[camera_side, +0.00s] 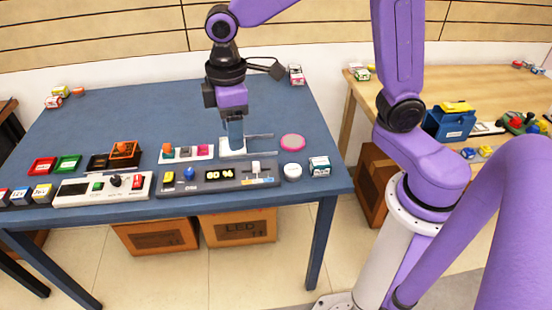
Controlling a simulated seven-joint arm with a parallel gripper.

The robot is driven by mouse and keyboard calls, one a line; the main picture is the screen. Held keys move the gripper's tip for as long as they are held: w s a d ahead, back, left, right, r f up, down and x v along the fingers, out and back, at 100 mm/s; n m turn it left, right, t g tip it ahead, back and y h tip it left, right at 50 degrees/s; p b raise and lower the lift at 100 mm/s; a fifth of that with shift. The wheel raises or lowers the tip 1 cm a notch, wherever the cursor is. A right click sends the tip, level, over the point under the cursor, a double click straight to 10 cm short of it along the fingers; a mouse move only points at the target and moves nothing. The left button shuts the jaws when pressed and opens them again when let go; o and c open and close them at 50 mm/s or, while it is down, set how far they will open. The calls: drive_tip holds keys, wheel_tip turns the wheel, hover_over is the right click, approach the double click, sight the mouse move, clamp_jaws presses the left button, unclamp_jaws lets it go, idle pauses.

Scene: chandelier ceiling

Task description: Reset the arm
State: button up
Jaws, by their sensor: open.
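My gripper (234,137) points down over the blue table, near its front right part. It is open, and nothing shows between its fingers. Its tips are close to a small white piece and thin grey rods just behind a dark panel; I cannot tell whether they touch. My purple arm reaches in from the right and stands at the right of the table.
On the blue table (180,100) stand a dark panel reading 60 % (218,176), a white panel (103,188), a pink disc (292,142), a white round piece (292,171) and a small box (319,166). The back middle is clear. A wooden table (352,112) stands right.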

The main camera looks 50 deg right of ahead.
drive_tip(key=s+d+f, duration=0.1)
drive_tip(key=s+d, duration=0.4)
drive_tip(key=s, duration=0.5)
drive_tip(key=s+d+n, duration=0.1)
drive_tip(key=s+d, duration=0.4)
drive_tip(key=s, duration=0.5)
drive_tip(key=shift+s+d+f+n, duration=0.25)
drive_tip(key=shift+d+f+n, duration=0.05)
drive_tip(key=shift+d+f, duration=0.1)
idle(0.4)
